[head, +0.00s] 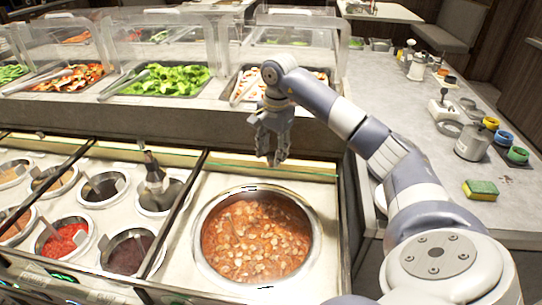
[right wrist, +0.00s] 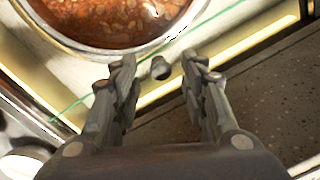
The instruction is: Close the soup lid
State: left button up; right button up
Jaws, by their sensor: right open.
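The soup (head: 258,238) fills a round steel pot (head: 197,232) set in the counter, and its surface shows uncovered by any opaque lid. A thin green line, like the edge of a clear glass lid (head: 310,177), runs behind the pot. The lid's exact pose is hard to tell. My right gripper (head: 272,160) points down behind the pot. In the right wrist view (right wrist: 158,62) its fingers are apart, one on each side of the knob, with no clear contact. My left gripper is not in view.
Several sauce wells (head: 66,238) with ladles are left of the pot. A raised salad bar (head: 130,115) with clear covers stands behind. The side counter (head: 400,100) holds several small jars and a sponge (head: 481,190).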

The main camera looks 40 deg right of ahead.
jog(key=shift+w+f, duration=0.1)
jog(key=shift+f, duration=0.85)
jog(key=shift+c, duration=0.5)
grip_shut()
